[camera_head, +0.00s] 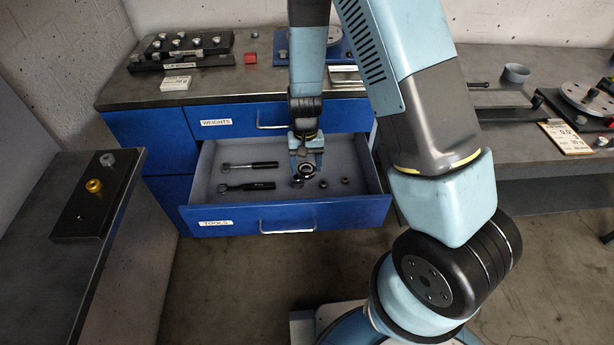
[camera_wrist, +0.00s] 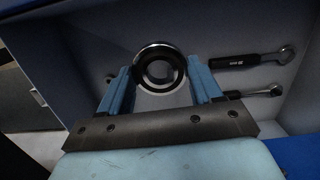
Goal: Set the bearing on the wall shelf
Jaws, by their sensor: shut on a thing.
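The bearing (camera_wrist: 160,68) is a dark ring with a bright metal rim, held between the two blue fingers of my gripper (camera_wrist: 161,85) in the wrist view. In the head view, my gripper (camera_head: 306,160) points down into the open drawer labelled TOOLS (camera_head: 290,214), with the bearing (camera_head: 305,171) between its fingers. The gap between bearing and drawer floor is hard to judge. I cannot make out a wall shelf in either view.
Two dark-handled wrenches (camera_head: 249,164) lie left in the drawer, and small dark parts (camera_head: 345,181) lie right of my gripper. A WEIGHTS drawer (camera_head: 222,121) is shut above. A side table (camera_head: 110,165) stands left. Another bench with a rotor (camera_head: 585,95) is right.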

